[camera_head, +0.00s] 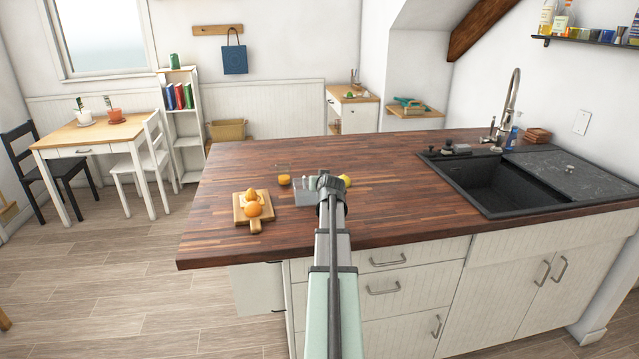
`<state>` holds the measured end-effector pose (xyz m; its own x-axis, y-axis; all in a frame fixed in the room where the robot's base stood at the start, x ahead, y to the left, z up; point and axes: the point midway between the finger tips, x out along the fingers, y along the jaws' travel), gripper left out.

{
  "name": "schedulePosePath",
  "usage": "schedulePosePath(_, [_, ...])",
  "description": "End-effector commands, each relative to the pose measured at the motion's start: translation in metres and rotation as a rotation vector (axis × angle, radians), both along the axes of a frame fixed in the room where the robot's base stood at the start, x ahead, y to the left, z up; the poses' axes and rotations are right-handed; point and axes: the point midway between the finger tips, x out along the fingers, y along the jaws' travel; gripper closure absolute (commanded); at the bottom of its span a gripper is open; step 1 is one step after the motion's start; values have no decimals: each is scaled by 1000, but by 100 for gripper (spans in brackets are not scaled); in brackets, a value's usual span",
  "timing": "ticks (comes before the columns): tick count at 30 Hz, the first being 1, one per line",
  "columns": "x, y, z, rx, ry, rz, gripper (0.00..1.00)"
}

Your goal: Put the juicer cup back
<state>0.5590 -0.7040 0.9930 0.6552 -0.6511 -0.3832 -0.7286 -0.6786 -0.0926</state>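My arm reaches forward over the dark wooden countertop (400,175). My gripper (328,182) is at the end of the arm, near the middle of the counter. Its fingertips are mostly hidden by my own arm, so I cannot tell whether they are open or shut. A small grey, box-like thing (303,196) shows just left of my gripper. It is partly covered, and I cannot tell whether it is the juicer, its cup or something else. I cannot make out a juicer cup for certain.
A small wooden board (241,214) with oranges (253,209) lies left of my gripper. A cut orange (284,180) and a yellow fruit (345,180) lie nearby. A black sink (495,185) with a tall tap (511,95) is at the right.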

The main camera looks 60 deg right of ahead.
Motion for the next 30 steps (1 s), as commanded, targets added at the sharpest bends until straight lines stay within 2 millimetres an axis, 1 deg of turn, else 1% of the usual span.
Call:
schedulePosePath(12, [0,0,-4,-1,-1,0,100])
schedulePosePath(13, [0,0,-4,-1,-1,0,90])
schedulePosePath(20, [0,0,-4,-1,-1,0,68])
schedulePosePath(21, [0,0,-4,-1,-1,0,66])
schedulePosePath(30, [0,0,-1,-1,-1,0,66])
